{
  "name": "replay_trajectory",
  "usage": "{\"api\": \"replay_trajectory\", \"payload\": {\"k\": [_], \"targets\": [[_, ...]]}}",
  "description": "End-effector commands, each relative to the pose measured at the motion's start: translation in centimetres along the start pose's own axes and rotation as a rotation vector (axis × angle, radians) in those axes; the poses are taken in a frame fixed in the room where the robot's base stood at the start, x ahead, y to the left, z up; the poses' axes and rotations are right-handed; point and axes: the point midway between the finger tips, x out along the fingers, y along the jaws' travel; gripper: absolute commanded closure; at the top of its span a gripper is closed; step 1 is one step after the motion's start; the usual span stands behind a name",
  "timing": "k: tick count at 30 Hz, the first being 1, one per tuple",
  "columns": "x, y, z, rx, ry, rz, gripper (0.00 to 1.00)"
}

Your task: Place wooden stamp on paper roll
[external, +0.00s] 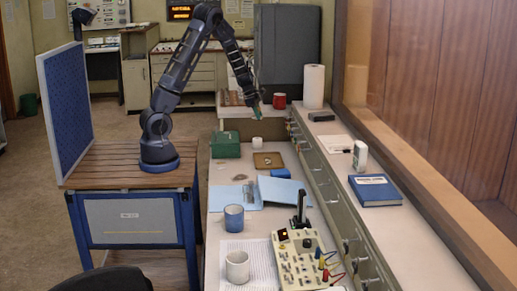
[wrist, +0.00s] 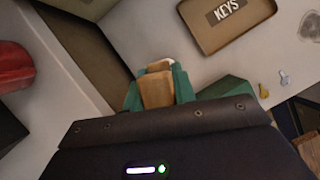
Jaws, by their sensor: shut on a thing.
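My gripper (external: 255,111) hangs in the air above the far end of the desk. In the wrist view its green fingers (wrist: 158,92) are shut on a tan wooden block, the wooden stamp (wrist: 157,91). A short white cylinder, likely the paper roll (external: 257,142), stands upright on the desk below my gripper, with a gap between. A taller white roll (external: 314,87) stands upright on the raised ledge to the right.
A green box (external: 225,146) is left of the short cylinder. A brown tray labelled KEYS (wrist: 205,40) lies near it. The raised ledge (external: 335,165) borders the desk. Blue folders and mugs stand nearer.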

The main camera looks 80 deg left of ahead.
Motion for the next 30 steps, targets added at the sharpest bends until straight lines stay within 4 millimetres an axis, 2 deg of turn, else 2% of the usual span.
{"api": "replay_trajectory", "payload": {"k": [3,9,17,25,30], "targets": [[2.5,0.0,-1.1,-0.004,0.002,-0.003,0.95],[5.8,0.0,-2.4,-0.001,0.001,-0.001,0.95],[7.2,0.0,-3.0,-0.001,-0.001,-0.001,0.95],[10.1,0.0,-4.2,-0.001,0.000,-0.001,0.95],[10.4,0.0,-4.2,0.001,-0.001,0.000,0.95]]}}
